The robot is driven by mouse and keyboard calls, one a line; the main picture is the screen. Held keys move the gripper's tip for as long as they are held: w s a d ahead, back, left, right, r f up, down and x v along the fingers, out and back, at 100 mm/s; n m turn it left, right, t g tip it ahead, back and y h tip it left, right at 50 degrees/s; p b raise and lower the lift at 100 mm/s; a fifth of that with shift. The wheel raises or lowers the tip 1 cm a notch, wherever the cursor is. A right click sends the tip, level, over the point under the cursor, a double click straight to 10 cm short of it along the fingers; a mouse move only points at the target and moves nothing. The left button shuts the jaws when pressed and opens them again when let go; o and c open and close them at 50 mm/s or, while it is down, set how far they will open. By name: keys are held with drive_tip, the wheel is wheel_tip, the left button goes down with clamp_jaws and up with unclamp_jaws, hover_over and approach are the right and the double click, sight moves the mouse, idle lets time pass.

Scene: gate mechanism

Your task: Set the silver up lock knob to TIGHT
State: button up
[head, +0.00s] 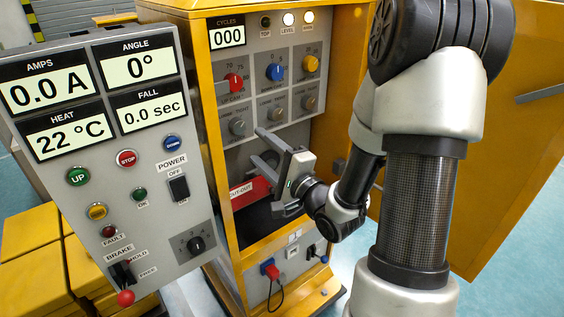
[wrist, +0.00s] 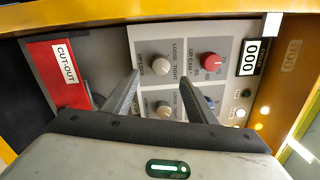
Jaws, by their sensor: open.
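The silver up lock knob (head: 238,127) is at the lower left of the cabinet's knob panel, under the red knob, with LOOSE and TIGHT marked above it. It also shows in the wrist view (wrist: 161,66), where the picture is turned on its side. I cannot clearly tell which mark it points at. My gripper (head: 260,147) is open and empty, in front of the panel, to the right of and below the knob in the head view. In the wrist view, the fingertips (wrist: 160,77) lie on either side of the knob's line, apart from it.
The red up cam knob (head: 235,83), blue knob (head: 275,72) and yellow knob (head: 310,63) are above. Another silver knob (head: 276,115) is close to the right. A red CUT-OUT plate (head: 249,192) is below. The yellow cabinet frame (head: 212,150) borders the opening.

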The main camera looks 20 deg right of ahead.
drive_tip(key=p+v, duration=0.8)
drive_tip(key=p, duration=0.3)
drive_tip(key=shift+r, duration=0.1)
drive_tip(key=shift+c, duration=0.6)
idle(1.6)
